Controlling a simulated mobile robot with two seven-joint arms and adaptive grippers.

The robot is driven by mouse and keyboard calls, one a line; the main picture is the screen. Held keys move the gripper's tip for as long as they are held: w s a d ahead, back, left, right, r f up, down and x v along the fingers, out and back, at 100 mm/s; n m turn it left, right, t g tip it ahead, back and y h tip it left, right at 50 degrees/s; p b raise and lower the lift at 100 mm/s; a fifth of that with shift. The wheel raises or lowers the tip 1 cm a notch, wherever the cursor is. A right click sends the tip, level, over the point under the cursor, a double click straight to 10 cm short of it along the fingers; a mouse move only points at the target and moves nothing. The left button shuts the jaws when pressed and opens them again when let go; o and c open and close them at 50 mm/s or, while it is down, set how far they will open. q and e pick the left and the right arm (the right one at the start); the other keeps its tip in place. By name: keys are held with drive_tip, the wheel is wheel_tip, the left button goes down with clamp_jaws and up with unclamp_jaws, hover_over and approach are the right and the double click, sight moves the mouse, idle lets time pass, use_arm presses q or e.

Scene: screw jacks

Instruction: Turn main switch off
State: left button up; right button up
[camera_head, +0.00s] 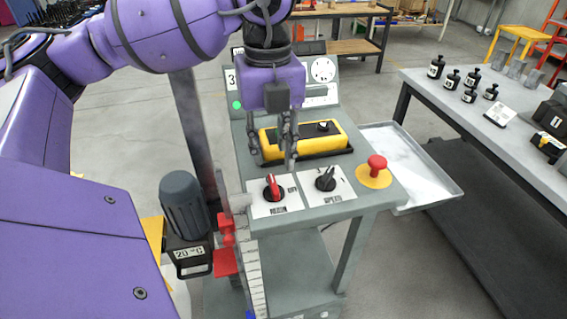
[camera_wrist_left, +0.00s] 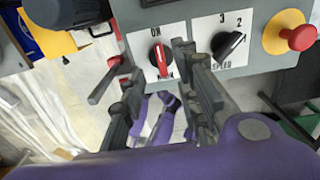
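The main switch (camera_head: 272,188) has a red handle on a white plate on the sloped grey control panel. It also shows in the left wrist view (camera_wrist_left: 158,60), its handle roughly upright, toward the word ON above it; other lettering is partly covered by a finger. My left gripper (camera_head: 272,150) points down over the panel, behind the switch in the head view. In the left wrist view its fingers (camera_wrist_left: 152,62) are spread, with the switch showing between them. It holds nothing; contact with the switch cannot be told. My right gripper is not in view.
Beside the switch are a black speed knob (camera_head: 325,180) and a red emergency button (camera_head: 377,163) on a yellow base. A yellow box (camera_head: 325,143) lies behind my fingers. A grey tray (camera_head: 410,170) juts out right. A motor-like unit (camera_head: 185,205) stands left of the panel.

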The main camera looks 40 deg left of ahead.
sight(273, 181)
use_arm(q)
drive_tip(key=f, duration=0.3)
drive_tip(key=shift+s, duration=0.2)
wheel_tip(273, 181, down, 3)
drive_tip(key=shift+w+f, duration=0.15)
drive_tip(key=shift+f, duration=0.3)
clamp_jaws()
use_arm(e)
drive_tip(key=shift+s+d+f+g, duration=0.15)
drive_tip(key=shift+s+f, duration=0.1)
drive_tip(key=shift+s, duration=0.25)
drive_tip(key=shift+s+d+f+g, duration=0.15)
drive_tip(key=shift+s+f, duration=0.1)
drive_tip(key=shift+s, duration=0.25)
